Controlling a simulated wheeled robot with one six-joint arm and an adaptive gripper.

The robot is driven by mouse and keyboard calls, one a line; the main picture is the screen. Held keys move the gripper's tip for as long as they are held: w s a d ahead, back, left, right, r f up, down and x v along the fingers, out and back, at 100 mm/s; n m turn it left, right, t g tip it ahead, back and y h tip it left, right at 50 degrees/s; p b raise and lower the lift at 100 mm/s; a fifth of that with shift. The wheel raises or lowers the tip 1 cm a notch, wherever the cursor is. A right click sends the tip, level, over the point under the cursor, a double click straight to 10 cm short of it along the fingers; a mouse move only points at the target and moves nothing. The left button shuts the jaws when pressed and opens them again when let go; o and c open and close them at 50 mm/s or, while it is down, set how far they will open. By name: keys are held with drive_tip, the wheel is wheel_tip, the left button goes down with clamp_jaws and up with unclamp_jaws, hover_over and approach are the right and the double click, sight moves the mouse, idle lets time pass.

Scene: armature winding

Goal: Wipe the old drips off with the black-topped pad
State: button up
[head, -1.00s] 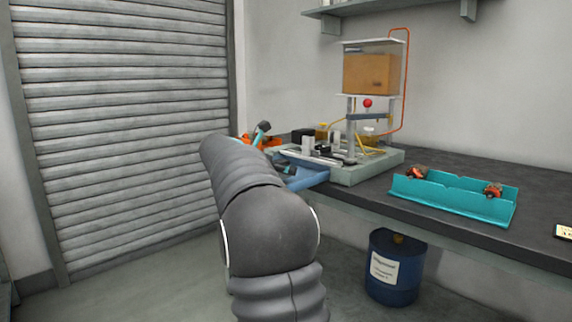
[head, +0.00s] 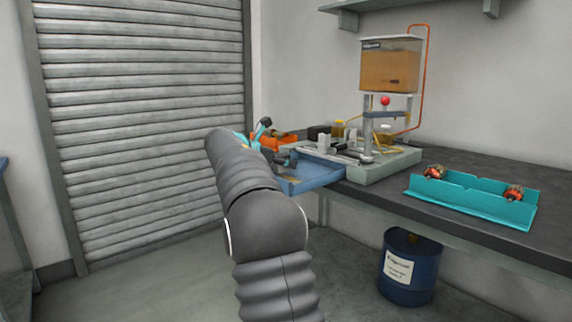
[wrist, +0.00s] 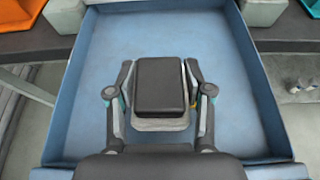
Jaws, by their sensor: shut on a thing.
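The black-topped pad (wrist: 159,84) has a flat black top and a pale grey base. My gripper (wrist: 160,92) is shut on it, one finger along each side. In the wrist view the pad is over the floor of the blue tray (wrist: 235,120); I cannot tell whether it touches. In the head view the blue tray (head: 315,184) projects from the front of the bench machine, and my arm hides part of it. A small yellowish patch (head: 292,181) shows on the tray there; I cannot tell if it is a drip. No clear drips show in the wrist view.
The machine (head: 385,165) with its amber tank (head: 390,68) stands behind the tray. A teal holder (head: 470,201) with two red-and-grey parts lies right on the dark bench. A blue drum (head: 408,270) stands below. Raised tray walls border the pad's space. Open floor lies left.

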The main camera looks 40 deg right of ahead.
drive_tip(key=shift+w+a+r, duration=0.1)
drive_tip(key=shift+w+a, duration=0.05)
drive_tip(key=shift+w, duration=1.55)
drive_tip(key=shift+s+d+r+b, duration=0.15)
drive_tip(key=shift+s+b, duration=0.35)
drive_tip(key=shift+s, duration=1.25)
drive_tip(key=shift+s+d+r+b, duration=0.1)
drive_tip(key=shift+s+b, duration=0.35)
drive_tip(key=shift+s, duration=1.3)
drive_tip(key=shift+s+d+r+b, duration=0.15)
drive_tip(key=shift+s+b, duration=0.35)
drive_tip(key=shift+s, duration=1.25)
drive_tip(key=shift+r, duration=0.1)
wheel_tip(320, 180, up, 3)
drive_tip(key=p, duration=0.3)
drive_tip(key=shift+r, duration=1.35)
drive_tip(key=shift+r, duration=0.1)
drive_tip(key=shift+r, duration=1.45)
